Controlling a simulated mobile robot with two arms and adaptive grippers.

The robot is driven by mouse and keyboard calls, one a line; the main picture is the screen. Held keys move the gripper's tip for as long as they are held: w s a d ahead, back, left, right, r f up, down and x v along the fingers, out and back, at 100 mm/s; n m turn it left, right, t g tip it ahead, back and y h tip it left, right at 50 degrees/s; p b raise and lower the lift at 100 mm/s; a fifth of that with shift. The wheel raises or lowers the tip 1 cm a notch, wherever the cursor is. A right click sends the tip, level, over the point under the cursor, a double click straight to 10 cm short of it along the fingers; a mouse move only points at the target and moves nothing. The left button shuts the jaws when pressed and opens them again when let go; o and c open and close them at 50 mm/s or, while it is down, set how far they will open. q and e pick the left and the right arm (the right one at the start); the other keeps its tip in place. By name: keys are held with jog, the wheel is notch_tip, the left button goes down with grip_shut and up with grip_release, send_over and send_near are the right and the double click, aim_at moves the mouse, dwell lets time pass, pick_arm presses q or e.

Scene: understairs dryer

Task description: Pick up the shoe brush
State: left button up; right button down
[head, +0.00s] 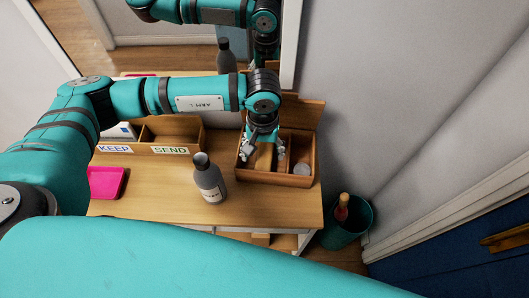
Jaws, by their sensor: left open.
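A tan block-like thing (265,157), which looks like the shoe brush, is in a wooden box (270,178) at the right of the wooden table. My left gripper (264,151) reaches down into the box from above. It is open, with its fingers on either side of the tan thing. The gripper and wrist hide part of it, and I cannot tell whether the fingers touch it. My right gripper is not in view.
A grey bottle (210,182) stands just left of the box. A KEEP/SEND sorter (172,132) and a pink tray (106,182) are farther left. Other small items share the box. A teal bin (347,222) stands right of the table; a mirror is behind.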

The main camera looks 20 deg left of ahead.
aim_at(264, 160)
pick_arm(q)
jog(key=shift+f, duration=0.7)
jog(key=shift+f+p, duration=0.2)
jog(key=shift+p, duration=0.1)
jog(key=f, duration=0.1)
jog(key=f+p, duration=0.2)
jog(key=shift+w+f, duration=0.3)
jog(key=shift+f, duration=0.65)
jog(key=c, duration=1.3)
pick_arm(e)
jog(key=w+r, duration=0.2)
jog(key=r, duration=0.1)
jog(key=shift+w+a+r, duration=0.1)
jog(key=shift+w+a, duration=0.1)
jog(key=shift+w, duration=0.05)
